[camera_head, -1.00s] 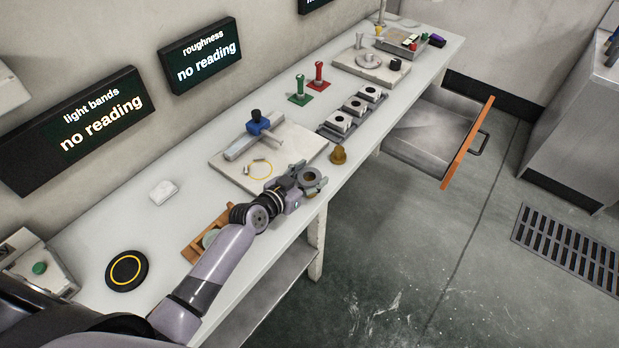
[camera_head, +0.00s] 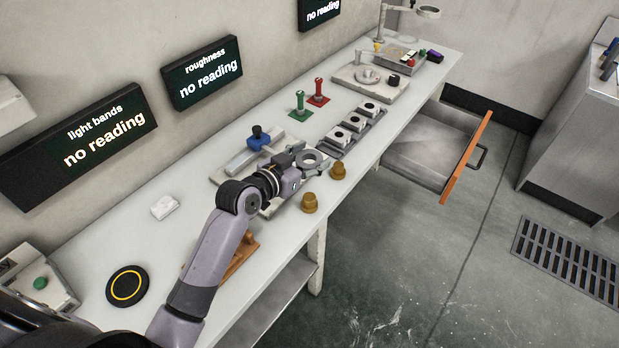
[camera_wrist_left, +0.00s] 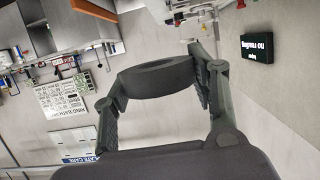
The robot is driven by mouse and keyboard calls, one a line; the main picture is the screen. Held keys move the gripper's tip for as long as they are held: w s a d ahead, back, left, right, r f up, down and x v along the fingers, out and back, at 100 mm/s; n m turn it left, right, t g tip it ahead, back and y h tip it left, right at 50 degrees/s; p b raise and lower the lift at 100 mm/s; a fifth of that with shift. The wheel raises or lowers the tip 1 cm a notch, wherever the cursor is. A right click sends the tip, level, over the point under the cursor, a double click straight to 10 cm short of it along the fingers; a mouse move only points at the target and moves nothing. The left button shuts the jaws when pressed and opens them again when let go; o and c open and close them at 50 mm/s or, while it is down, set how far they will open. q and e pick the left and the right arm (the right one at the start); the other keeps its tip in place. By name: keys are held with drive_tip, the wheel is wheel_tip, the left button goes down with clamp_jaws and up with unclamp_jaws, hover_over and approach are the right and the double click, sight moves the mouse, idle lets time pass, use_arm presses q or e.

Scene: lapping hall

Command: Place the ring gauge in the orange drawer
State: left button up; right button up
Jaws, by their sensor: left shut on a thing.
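The ring gauge (camera_head: 319,164) is a grey ring held above the bench, near the front of the stone plate. My left gripper (camera_head: 304,159) is shut on it. In the left wrist view the dark ring gauge (camera_wrist_left: 155,80) sits between the two fingers of my left gripper (camera_wrist_left: 158,75). The orange drawer (camera_head: 466,160) is pulled out under the far part of the bench, to the right of the gripper. Its grey inside looks empty from here. My right gripper is out of view.
Two brass knobs (camera_head: 309,203) stand at the bench's front edge. A rack of square blocks (camera_head: 340,137) and green (camera_head: 300,100) and red (camera_head: 318,90) gauges stand beyond the gripper. A blue-clamped fixture (camera_head: 257,140) lies behind it. Floor before the drawer is clear.

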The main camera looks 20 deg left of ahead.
use_arm(q)
wheel_tip(320, 180, up, 7)
drive_tip(key=s+a+n+y, duration=0.1)
drive_tip(key=s+n+y, duration=0.3)
drive_tip(key=s, duration=1)
drive_tip(key=shift+a+r+t+y, duration=0.3)
drive_tip(key=shift+r+t+y, duration=0.1)
drive_tip(key=shift+r+y, duration=0.1)
drive_tip(key=w+d+m+h, duration=0.1)
drive_tip(key=w+m+h, duration=0.3)
drive_tip(key=w, duration=1)
drive_tip(key=shift+d+f+g+h, duration=0.3)
drive_tip(key=shift+g+h, duration=0.1)
drive_tip(key=shift+h, duration=0.1)
